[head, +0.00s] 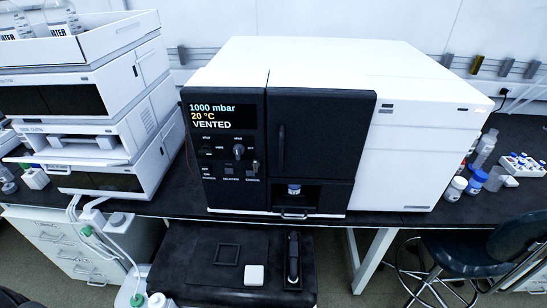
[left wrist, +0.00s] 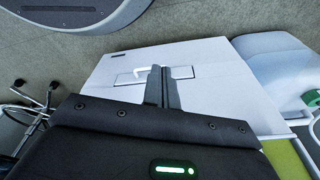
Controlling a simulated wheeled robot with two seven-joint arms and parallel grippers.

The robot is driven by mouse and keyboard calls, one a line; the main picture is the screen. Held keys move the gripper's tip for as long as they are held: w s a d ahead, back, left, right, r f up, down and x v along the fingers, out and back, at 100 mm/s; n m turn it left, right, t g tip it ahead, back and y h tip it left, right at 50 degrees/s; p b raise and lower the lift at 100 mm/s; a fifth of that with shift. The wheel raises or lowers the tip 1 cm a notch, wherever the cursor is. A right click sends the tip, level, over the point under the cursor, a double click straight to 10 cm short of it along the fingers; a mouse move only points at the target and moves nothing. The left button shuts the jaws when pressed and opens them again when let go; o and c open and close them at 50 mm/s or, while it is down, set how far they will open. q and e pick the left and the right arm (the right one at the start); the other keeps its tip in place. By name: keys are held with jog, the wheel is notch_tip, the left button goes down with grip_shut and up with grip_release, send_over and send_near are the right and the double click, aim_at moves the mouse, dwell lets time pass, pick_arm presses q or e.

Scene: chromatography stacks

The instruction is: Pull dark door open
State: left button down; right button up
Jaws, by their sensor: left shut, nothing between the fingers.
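No gripper shows in the head view. In the left wrist view my left gripper (left wrist: 163,69) has its two dark fingers together with nothing between them. They point over a white panel with a small pale handle (left wrist: 141,70), and I cannot tell the gap. The dark door is not in the left wrist view, and my right gripper is not in view.
A display and knobs panel (head: 225,145) sits left of the door. A white module stack (head: 90,110) stands to its left; bottles (head: 472,182) stand to the right. Below the bench are a black tray (head: 190,262), white drawers (head: 60,245) and a dark stool (head: 475,255).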

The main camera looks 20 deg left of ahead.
pick_arm(q)
jog(key=w+d+r+n+t+h+p, duration=0.15)
jog(key=w+r+n+t, duration=0.35)
jog(key=w+r, duration=1.05)
jog(key=w+r+n+t+h, duration=0.3)
jog(key=w+r+n+t, duration=0.3)
jog(key=r, duration=1.8)
jog(key=w+d+r+n+t+h, duration=0.15)
jog(key=w+r+n+t, duration=0.25)
jog(key=w+r, duration=1.2)
jog(key=w+d+r, duration=0.3)
jog(key=w+r, duration=0.1)
jog(key=w, duration=0.1)
jog(key=shift+d+h+p, duration=0.35)
jog(key=shift+h+p, duration=0.05)
jog(key=shift+p, duration=0.05)
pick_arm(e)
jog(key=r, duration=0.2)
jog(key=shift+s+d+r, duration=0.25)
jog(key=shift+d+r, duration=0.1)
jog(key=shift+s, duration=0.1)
